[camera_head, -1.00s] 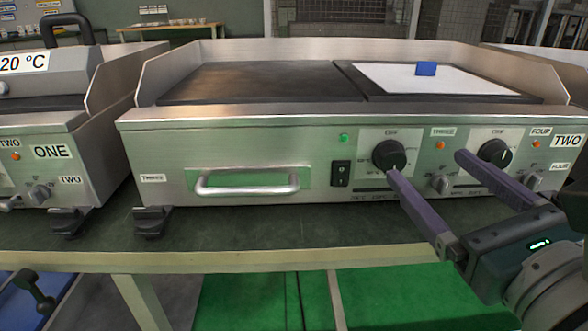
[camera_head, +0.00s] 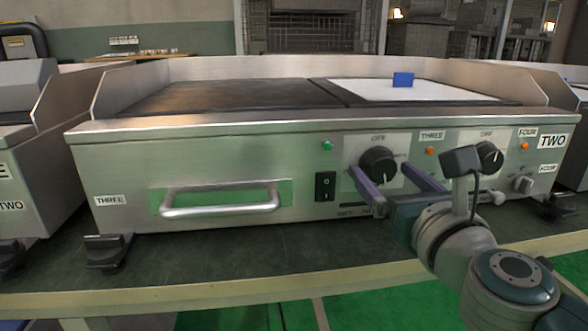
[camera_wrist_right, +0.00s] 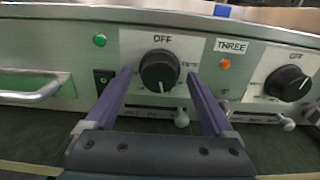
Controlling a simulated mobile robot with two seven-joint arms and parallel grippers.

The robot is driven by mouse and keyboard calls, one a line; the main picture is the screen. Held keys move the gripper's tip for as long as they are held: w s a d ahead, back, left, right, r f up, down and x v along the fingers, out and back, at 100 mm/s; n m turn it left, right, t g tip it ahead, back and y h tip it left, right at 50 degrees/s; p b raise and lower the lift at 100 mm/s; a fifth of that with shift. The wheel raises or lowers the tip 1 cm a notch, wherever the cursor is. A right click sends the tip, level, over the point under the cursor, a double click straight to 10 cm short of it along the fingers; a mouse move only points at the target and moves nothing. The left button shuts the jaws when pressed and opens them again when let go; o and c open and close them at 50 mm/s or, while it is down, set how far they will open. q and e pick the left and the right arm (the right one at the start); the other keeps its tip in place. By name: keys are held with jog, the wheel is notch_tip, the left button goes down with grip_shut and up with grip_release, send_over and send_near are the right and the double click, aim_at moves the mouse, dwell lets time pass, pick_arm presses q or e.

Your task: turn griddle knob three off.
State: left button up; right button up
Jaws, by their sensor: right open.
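Knob three (camera_head: 378,166) is a round black dial on the griddle's front panel, left of the THREE label (camera_head: 432,135). In the right wrist view the knob (camera_wrist_right: 160,71) has OFF printed above it, and its pale mark is at the bottom. My right gripper (camera_head: 385,175) is open just in front of this knob. In the wrist view its two purple fingers (camera_wrist_right: 158,85) stand on either side of the knob, apart from each other; whether they touch it I cannot tell. My left gripper is not in view.
Knob four (camera_head: 490,156) is to the right, partly behind my right wrist. A black switch (camera_head: 325,186) and a metal handle (camera_head: 220,203) are left of knob three. A white sheet with a blue block (camera_head: 403,79) lies on the griddle top.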

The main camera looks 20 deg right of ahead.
jog(key=shift+w, duration=0.25)
jog(key=c, duration=1.4)
